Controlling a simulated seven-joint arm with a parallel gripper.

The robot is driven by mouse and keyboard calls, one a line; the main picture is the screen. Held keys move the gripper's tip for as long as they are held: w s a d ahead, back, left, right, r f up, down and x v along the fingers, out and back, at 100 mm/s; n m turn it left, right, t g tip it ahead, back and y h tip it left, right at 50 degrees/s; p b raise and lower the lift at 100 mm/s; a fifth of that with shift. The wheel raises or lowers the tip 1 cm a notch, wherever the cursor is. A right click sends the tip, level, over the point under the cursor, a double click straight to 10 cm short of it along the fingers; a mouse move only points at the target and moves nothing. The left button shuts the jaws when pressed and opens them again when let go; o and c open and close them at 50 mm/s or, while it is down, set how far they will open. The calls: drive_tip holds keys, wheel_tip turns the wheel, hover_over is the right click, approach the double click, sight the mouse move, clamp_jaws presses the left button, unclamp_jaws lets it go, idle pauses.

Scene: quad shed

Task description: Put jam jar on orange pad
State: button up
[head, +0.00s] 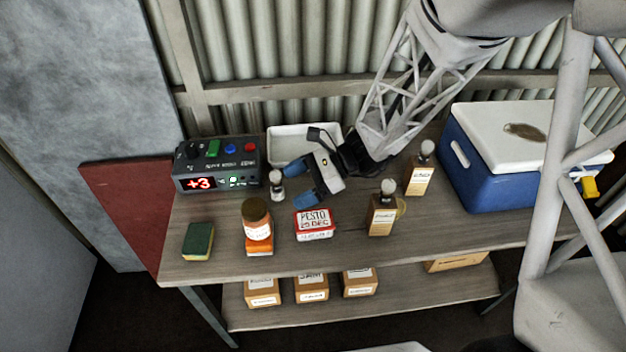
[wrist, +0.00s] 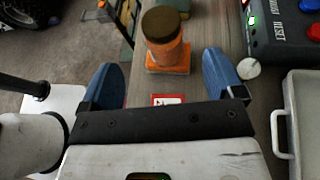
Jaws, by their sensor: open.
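The jam jar (head: 257,217) is an orange jar with a brown lid and a pale label. It stands upright on the orange pad (head: 260,249) near the front edge of the bench. In the wrist view the jar (wrist: 165,50) covers most of the pad (wrist: 152,69), whose rim shows around its base. My gripper (head: 309,184) has blue fingers, spread open and empty. It is above the bench, behind and to the right of the jar. In the wrist view the jar appears beyond and between the fingertips (wrist: 163,62), apart from them.
A pesto tin (head: 315,224) lies right of the jar, a green sponge (head: 198,241) left. A small white-topped shaker (head: 277,184) is beside my gripper. A control box (head: 218,165), white tray (head: 290,144), two bottles (head: 382,214) and a blue cooler (head: 490,190) also occupy the bench.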

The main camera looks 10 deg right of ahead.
drive_tip(key=s+d+r+n+t+h, duration=0.4)
drive_tip(key=s+d+r+n+h, duration=0.9)
drive_tip(key=s+d+r+n, duration=0.2)
wheel_tip(320, 180, up, 2)
drive_tip(key=shift+d+r+n+t+h, duration=0.15)
drive_tip(key=shift+d+n+t+h, duration=0.15)
drive_tip(key=shift+d+n+t, duration=0.15)
drive_tip(key=shift+s, duration=0.1)
idle(1.1)
